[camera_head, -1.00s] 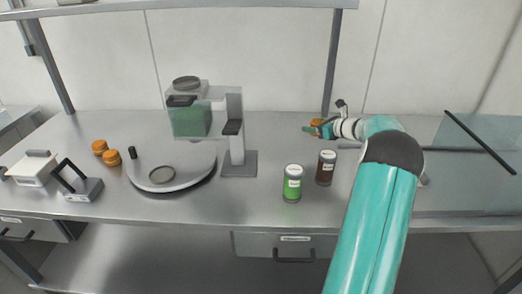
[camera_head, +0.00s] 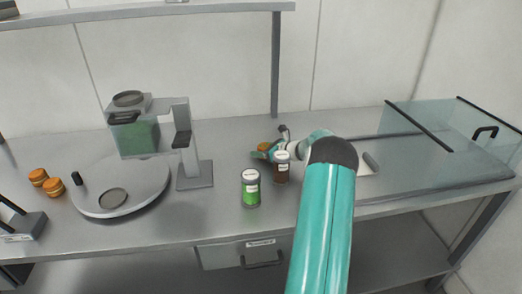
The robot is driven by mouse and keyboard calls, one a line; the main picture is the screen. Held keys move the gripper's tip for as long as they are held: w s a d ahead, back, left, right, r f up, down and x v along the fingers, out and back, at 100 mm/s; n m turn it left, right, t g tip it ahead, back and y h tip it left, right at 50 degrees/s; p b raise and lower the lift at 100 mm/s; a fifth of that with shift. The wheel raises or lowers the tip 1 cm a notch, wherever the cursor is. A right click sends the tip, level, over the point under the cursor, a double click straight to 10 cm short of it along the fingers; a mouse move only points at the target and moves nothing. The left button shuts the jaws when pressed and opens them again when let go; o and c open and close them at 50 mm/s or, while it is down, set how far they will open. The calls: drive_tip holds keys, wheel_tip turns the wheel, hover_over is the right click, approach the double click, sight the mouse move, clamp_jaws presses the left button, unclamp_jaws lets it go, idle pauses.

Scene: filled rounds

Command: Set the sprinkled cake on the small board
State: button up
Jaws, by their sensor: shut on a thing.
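My gripper (camera_head: 261,154) is at the middle of the steel worktop, behind the jars, shut on a small orange-brown round cake (camera_head: 264,147). The cake is mostly hidden by the gripper, and I cannot make out sprinkles on it. A small pale flat thing (camera_head: 366,169) with a grey bar lies right of my arm, partly hidden by it. It may be the small board, but I cannot tell for sure.
A green jar (camera_head: 250,189) and a brown jar (camera_head: 281,169) stand in front of my gripper. A dispenser (camera_head: 196,150) over a round turntable (camera_head: 91,205) stands left. Two orange-brown rounds (camera_head: 54,187) are at far left. A glass cover (camera_head: 455,140) is at right.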

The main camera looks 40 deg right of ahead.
drive_tip(key=o, duration=0.7)
